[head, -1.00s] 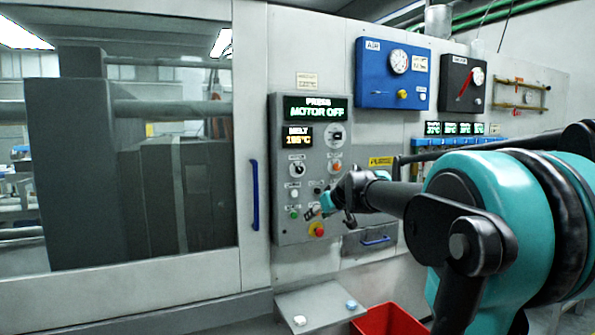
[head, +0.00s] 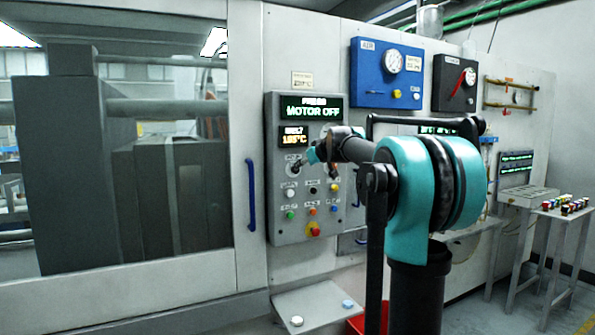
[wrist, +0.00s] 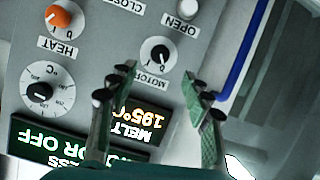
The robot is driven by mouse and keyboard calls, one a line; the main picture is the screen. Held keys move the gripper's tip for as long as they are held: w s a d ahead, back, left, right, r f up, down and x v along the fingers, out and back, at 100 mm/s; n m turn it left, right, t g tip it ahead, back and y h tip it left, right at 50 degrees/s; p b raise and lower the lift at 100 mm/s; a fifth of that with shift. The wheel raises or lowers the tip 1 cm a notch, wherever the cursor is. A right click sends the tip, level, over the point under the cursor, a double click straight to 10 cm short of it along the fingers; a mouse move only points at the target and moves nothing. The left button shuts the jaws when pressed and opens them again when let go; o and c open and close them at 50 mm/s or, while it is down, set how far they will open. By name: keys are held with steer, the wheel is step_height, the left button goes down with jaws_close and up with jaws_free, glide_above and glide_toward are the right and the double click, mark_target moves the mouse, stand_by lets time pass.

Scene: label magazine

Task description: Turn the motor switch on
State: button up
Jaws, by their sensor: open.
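The motor switch is a black rotary knob with a white line. In the wrist view, the switch (wrist: 158,53) is beside the upside-down label MOTOR, between and a little beyond my fingertips. In the head view, the switch (head: 293,168) is on the upper left of the grey control panel (head: 275,200), just below the melt display. My gripper (wrist: 158,72) is open with nothing between its fingers. In the head view, my gripper (head: 312,155) is close to the panel near the switch; I cannot tell the exact gap. The panel's display (head: 314,108) reads MOTOR OFF.
A white button marked OPEN (wrist: 186,10) and an orange heat knob (wrist: 58,15) are near the switch. A red emergency button (head: 313,229) is lower on the panel. A blue door handle (head: 251,195) stands left of the panel. A shelf (head: 318,305) juts out below.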

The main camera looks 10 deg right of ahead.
steer(key=x, duration=0.8)
steer(key=shift+w+f, duration=0.2)
steer(key=shift+w, duration=0.15)
jaws_close()
steer(key=shift+w+d+f+m+y, duration=0.1)
steer(key=shift+m+y, duration=0.9)
steer(key=shift+m, duration=0.65)
steer(key=shift+s+d+m+y, duration=0.1)
steer(key=shift+m+y, duration=0.9)
steer(key=shift+m, duration=0.6)
steer(key=shift+w+d+f+m+y, duration=0.1)
steer(key=shift+m+y, duration=0.9)
steer(key=shift+m, duration=0.65)
